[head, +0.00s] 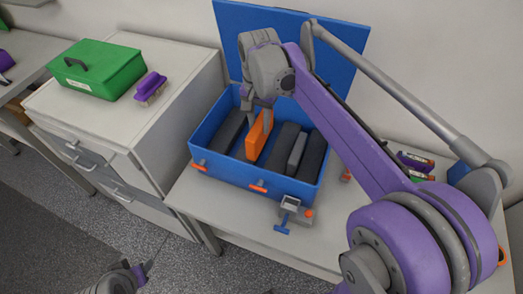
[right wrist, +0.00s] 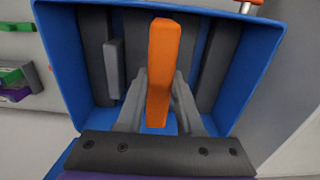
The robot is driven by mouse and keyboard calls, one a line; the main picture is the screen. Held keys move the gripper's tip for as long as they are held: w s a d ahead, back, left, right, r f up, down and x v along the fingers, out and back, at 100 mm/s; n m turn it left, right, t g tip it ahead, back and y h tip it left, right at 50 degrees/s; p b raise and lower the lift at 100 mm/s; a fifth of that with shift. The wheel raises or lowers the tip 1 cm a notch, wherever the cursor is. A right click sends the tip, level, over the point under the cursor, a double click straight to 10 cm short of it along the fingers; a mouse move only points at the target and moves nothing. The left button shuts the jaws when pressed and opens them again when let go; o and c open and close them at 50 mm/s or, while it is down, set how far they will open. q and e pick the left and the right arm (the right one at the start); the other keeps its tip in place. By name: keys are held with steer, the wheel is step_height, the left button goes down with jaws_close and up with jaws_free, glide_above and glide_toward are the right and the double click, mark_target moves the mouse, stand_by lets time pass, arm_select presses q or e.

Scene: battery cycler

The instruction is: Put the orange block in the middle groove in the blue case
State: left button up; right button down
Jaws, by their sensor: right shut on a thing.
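The blue case (head: 226,172) stands open on the table, its lid (head: 225,22) raised behind it. Dark bars (head: 285,143) divide its inside, and a grey block (head: 298,153) sits between two of them at the right. My right gripper (head: 261,112) is shut on the orange block (head: 258,137), upright, at or just above the case's inside. In the right wrist view the orange block (right wrist: 162,70) stands between the fingers over a blue gap between dark bars. Whether it touches the floor is hidden. My left gripper (head: 125,277) is partly visible at the bottom left; its fingers are unclear.
A green box (head: 98,70) and a purple-handled brush (head: 150,87) sit on the white cabinet at left. A small grey device (head: 290,210) stands before the case. Purple and orange items (head: 414,161) lie at right, behind my right arm.

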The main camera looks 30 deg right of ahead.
mark_target(259, 152)
step_height(259, 152, down, 13)
steer(key=shift+f+b, duration=0.2)
steer(key=shift+b, duration=0.2)
steer(key=shift+f, duration=0.2)
steer(key=c, duration=0.6)
jaws_free()
steer(key=shift+o, duration=0.2)
steer(key=shift+r, duration=0.35)
step_height(259, 152, up, 12)
steer(key=shift+f+p, duration=0.1)
steer(key=shift+p, duration=0.35)
